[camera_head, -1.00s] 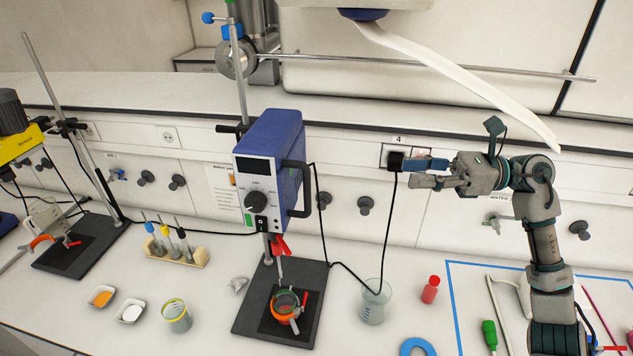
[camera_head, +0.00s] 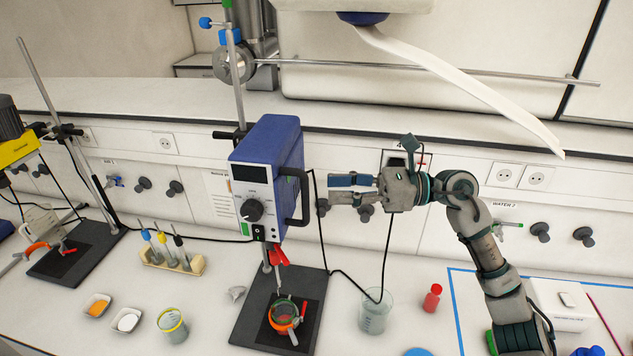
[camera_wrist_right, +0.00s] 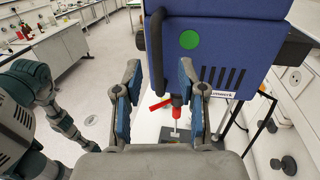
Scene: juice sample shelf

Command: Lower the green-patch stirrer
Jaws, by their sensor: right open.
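The green-patch stirrer (camera_head: 266,172) is a blue box with a pale front, a dark knob and a small green patch at its lower front. It hangs on an upright rod above a dark base plate. A black handle (camera_head: 305,192) stands out from its right side. My right gripper (camera_head: 334,190) is open and empty, a little right of the handle. In the right wrist view the blue housing (camera_wrist_right: 225,45) carries a round green patch, and the handle (camera_wrist_right: 155,50) shows between the spread fingers of my right gripper (camera_wrist_right: 160,78). My left gripper is out of view.
Below the stirrer an orange-ringed vessel (camera_head: 284,315) stands on the base plate (camera_head: 252,318). A beaker (camera_head: 375,312) and a red bottle (camera_head: 432,298) stand to the right. A black cable hangs behind my right gripper. A yellow stirrer (camera_head: 18,146) is at the far left.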

